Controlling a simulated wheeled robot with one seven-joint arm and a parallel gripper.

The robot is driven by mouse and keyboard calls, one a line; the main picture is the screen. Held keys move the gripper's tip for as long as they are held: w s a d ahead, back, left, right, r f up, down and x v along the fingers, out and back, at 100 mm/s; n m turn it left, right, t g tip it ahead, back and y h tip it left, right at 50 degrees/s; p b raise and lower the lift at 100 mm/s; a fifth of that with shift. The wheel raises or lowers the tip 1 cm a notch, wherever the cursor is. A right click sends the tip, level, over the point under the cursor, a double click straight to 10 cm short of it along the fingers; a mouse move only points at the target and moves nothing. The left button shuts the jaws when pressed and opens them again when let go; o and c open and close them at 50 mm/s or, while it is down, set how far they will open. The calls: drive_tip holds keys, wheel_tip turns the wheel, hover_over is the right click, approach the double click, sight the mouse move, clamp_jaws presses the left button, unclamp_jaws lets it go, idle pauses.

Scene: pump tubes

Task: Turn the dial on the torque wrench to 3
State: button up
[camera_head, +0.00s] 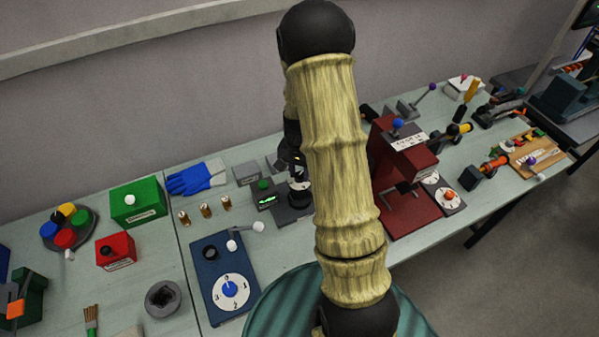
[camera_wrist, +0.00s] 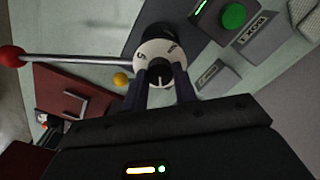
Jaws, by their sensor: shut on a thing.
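In the wrist view, a white dial ring (camera_wrist: 147,50) with dark marks surrounds a black knob (camera_wrist: 160,72) bearing a white pointer line. The line points toward the bottom of the picture, toward my gripper. The marks are too small to read surely. A metal bar (camera_wrist: 75,60) runs left from the dial to a red ball (camera_wrist: 11,56). My gripper (camera_wrist: 160,88) is shut on the knob, one dark finger on each side. In the head view, my arm covers most of this spot, and I cannot make out the dial's reading there.
A box with a green button (camera_wrist: 233,15) stands close to the dial; it also shows in the head view (camera_head: 266,198). A red machine (camera_head: 400,180) stands right of my arm. A blue dial panel (camera_head: 212,262) and several brass pieces (camera_head: 205,211) lie to the left.

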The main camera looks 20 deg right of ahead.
sight(299, 175)
drive_tip(key=shift+m, duration=0.6)
drive_tip(key=o, duration=1)
drive_tip(key=shift+r, duration=0.15)
wheel_tip(299, 175, up, 17)
drive_tip(key=b, duration=0.2)
drive_tip(key=shift+r+b, duration=0.1)
drive_tip(key=shift+b, duration=0.25)
drive_tip(key=shift+s+a, duration=0.1)
